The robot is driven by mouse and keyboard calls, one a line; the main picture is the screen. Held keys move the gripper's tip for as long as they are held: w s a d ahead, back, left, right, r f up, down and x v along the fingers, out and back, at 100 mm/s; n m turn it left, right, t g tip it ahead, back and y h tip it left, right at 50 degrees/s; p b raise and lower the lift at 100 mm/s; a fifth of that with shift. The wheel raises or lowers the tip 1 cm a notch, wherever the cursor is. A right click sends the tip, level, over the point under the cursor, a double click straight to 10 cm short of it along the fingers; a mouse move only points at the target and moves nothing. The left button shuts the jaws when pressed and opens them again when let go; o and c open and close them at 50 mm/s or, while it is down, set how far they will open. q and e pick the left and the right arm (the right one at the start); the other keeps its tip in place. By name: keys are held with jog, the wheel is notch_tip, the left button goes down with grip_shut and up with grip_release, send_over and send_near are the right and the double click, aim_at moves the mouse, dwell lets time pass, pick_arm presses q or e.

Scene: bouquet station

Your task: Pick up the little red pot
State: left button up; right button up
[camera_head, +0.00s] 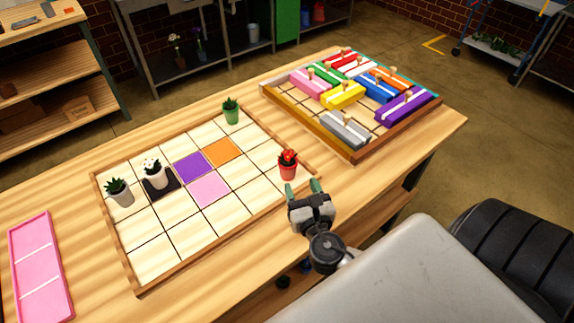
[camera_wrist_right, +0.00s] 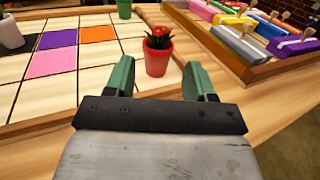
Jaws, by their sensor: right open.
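The little red pot (camera_head: 288,171) holds a plant with a red flower and stands upright at the right edge of the grid board (camera_head: 140,286). My right gripper (camera_head: 304,190) is open and empty, just on the near side of the pot, with its green fingers pointing toward it. In the right wrist view the red pot (camera_wrist_right: 158,58) stands ahead of the gap between the fingertips (camera_wrist_right: 158,78), apart from them. My left gripper is in neither view.
A green pot (camera_head: 232,115), a white pot (camera_head: 155,179) and a grey pot (camera_head: 120,196) stand on the board. A wooden tray (camera_head: 353,157) of coloured blocks lies at the back right. A pink tray (camera_head: 41,268) lies at the left. Bare table lies right of the red pot.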

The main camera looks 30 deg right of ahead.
aim_at(289, 163)
jog(key=shift+o, duration=1)
jog(key=o, duration=0.4)
jog(key=f+b, duration=0.1)
jog(key=b, duration=0.3)
jog(key=w+f+b, duration=0.1)
jog(key=b, duration=0.2)
jog(key=shift+d+f, duration=0.35)
jog(key=shift+c, duration=0.2)
jog(key=shift+b, duration=0.35)
jog(key=shift+w+d+r, duration=0.15)
jog(key=shift+w+r, duration=0.05)
jog(key=shift+w, duration=0.1)
jog(key=p+x, duration=0.1)
jog(key=x, duration=0.5)
jog(key=shift+r, duration=0.15)
jog(key=shift+a+p+x, duration=0.1)
jog(key=shift+p+x, duration=0.15)
jog(key=shift+x, duration=0.8)
jog(key=shift+a+p+x, duration=0.15)
jog(key=shift+p+x, duration=0.05)
jog(key=shift+x, duration=0.85)
